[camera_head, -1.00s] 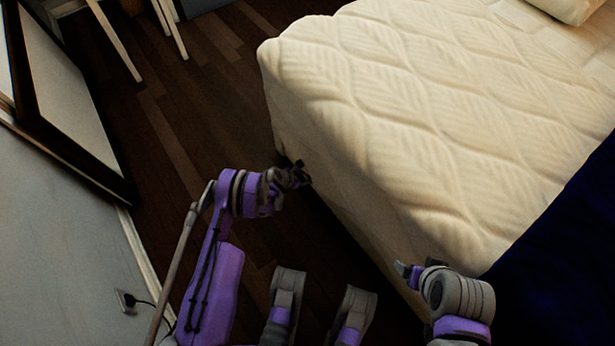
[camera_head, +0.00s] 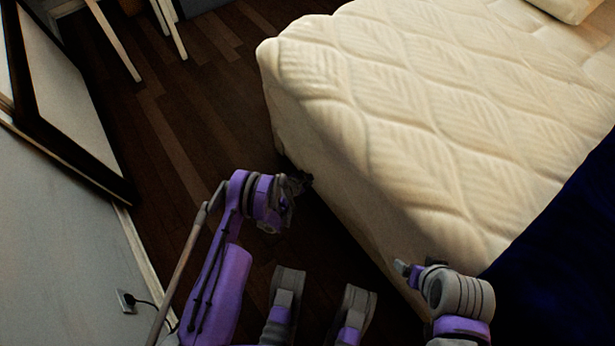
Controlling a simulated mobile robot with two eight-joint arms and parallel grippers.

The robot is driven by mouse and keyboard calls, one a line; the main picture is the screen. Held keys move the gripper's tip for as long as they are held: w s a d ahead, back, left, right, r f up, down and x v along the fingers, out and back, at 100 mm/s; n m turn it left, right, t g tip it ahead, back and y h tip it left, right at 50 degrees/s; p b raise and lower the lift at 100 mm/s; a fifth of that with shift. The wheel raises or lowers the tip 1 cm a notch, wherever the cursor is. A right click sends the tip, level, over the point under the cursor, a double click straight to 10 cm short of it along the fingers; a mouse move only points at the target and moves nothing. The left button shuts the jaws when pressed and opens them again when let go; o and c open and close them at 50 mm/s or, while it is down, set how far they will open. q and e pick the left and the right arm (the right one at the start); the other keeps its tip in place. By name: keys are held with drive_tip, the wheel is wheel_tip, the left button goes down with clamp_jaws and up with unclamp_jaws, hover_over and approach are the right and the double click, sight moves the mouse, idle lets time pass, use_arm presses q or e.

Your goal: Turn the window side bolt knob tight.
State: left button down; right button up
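No bolt knob can be made out in the head view; the low side of the bed near my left gripper is dark and partly covered by it. My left gripper (camera_head: 298,184) is beside the bed's near left side, below the mattress edge. Its fingers are dark and small, so I cannot tell whether they are open or touching anything. My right gripper (camera_head: 402,268) is in front of the mattress side at the lower right. Its fingers are seen edge-on, and nothing shows in them.
The bed's cream quilted mattress (camera_head: 420,120) fills the upper right, with a dark blue cover (camera_head: 565,250) at right. A dark-framed panel (camera_head: 70,95) stands along the left wall, above a socket with a plug (camera_head: 127,301).

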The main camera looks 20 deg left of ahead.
use_arm(q)
drive_tip(key=shift+c, duration=1.3)
unclamp_jaws()
drive_tip(key=p+v, duration=0.9)
drive_tip(key=v, duration=0.1)
drive_tip(key=shift+s+a+r, duration=0.15)
drive_tip(key=shift+s+r, duration=0.1)
drive_tip(key=shift+s, duration=0.05)
